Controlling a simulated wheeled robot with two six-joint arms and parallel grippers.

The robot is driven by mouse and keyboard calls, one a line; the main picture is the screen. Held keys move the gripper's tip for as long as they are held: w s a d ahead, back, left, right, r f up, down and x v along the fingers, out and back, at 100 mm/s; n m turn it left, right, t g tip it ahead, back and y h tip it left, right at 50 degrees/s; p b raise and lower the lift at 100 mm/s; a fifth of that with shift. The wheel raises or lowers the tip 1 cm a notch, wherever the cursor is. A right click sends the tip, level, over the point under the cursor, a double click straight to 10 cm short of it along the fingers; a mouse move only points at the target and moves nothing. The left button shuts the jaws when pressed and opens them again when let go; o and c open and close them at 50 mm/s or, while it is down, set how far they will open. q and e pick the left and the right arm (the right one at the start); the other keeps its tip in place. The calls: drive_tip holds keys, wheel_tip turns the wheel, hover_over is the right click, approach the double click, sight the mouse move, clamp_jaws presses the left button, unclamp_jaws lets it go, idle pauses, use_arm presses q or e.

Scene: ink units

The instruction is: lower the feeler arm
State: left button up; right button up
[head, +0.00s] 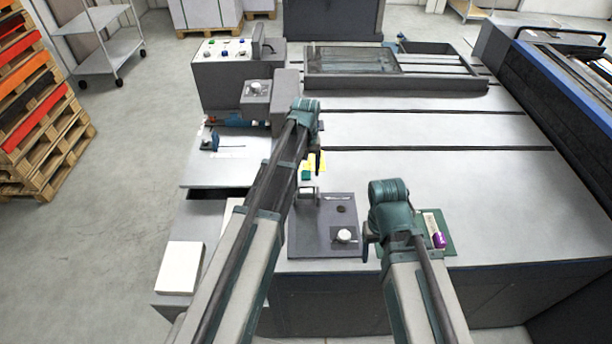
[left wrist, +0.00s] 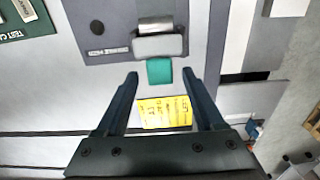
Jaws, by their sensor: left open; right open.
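A small lever that appears to be the feeler arm shows in the left wrist view, with a light grey block (left wrist: 158,46) and a teal tip (left wrist: 159,71). It is mounted at the edge of a dark grey panel (left wrist: 105,18). In the head view the teal tip (head: 306,175) is partly hidden by my left arm. I cannot tell its exact tilt. My left gripper (left wrist: 160,75) is open, with one finger on each side of the teal tip and apart from it. My right gripper (head: 368,242) is open and empty, right of the panel's knob, partly hidden by its own arm.
A yellow note (left wrist: 165,112) lies on the pale table beyond the teal tip. The panel carries a white knob (head: 344,236). A green card (head: 447,244) with a purple-capped item (head: 439,240) lies right of my right gripper.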

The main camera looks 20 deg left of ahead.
use_arm(q)
drive_tip(key=shift+f, duration=0.1)
clamp_jaws()
idle(0.3)
idle(1.1)
